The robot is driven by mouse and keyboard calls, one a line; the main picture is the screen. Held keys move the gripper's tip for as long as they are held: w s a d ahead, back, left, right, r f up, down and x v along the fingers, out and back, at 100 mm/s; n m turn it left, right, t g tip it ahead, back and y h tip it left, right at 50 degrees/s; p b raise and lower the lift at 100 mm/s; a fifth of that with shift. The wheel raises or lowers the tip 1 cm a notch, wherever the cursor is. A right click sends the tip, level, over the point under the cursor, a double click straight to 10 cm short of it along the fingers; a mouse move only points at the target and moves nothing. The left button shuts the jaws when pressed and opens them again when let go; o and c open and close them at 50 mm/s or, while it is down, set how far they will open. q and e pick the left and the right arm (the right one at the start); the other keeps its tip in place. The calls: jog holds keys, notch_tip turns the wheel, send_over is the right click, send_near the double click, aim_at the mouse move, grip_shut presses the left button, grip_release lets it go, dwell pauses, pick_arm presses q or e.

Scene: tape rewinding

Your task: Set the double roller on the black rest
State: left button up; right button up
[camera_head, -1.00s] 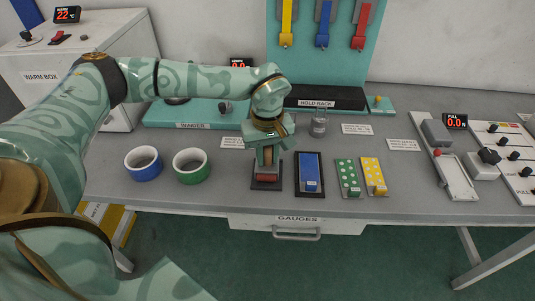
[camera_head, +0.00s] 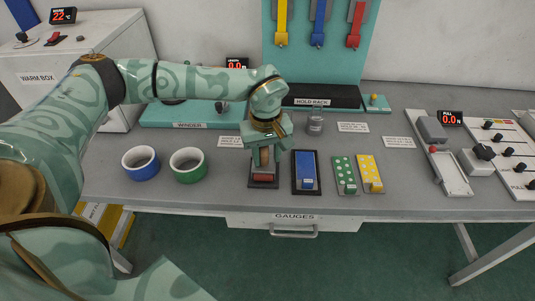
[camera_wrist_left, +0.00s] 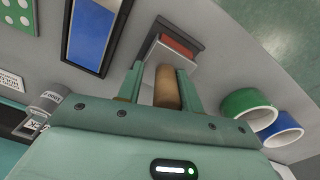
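The double roller has a tan handle (camera_wrist_left: 167,88) and a red roller end (camera_wrist_left: 178,46) in a grey frame; its red end also shows in the head view (camera_head: 264,177). It stands with the red end down on the black rest (camera_head: 251,185), whose dark edge shows in the left wrist view (camera_wrist_left: 192,32). My left gripper (camera_head: 264,160) points down over it. Its two fingers (camera_wrist_left: 163,90) stand on either side of the handle, with a gap visible on one side, so they look open around it. My right gripper is in neither view.
A blue tape roll (camera_head: 141,163) and a green one (camera_head: 188,165) stand left of the rest. A blue plate in a black tray (camera_head: 306,172) lies close on the right, then green (camera_head: 344,174) and yellow (camera_head: 369,172) dotted cards. A metal weight (camera_head: 315,123) stands behind.

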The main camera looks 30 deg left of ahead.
pick_arm(q)
jog(key=shift+s+a+f, duration=0.2)
jog(key=shift+s+f, duration=0.15)
jog(key=shift+f, duration=0.2)
jog(key=r+p, duration=0.1)
jog(key=r, duration=0.5)
jog(key=r+p, duration=0.2)
jog(key=r, duration=0.4)
jog(key=shift+w+a+r, duration=0.15)
jog(key=shift+w+r, duration=0.05)
jog(key=shift+r, duration=0.55)
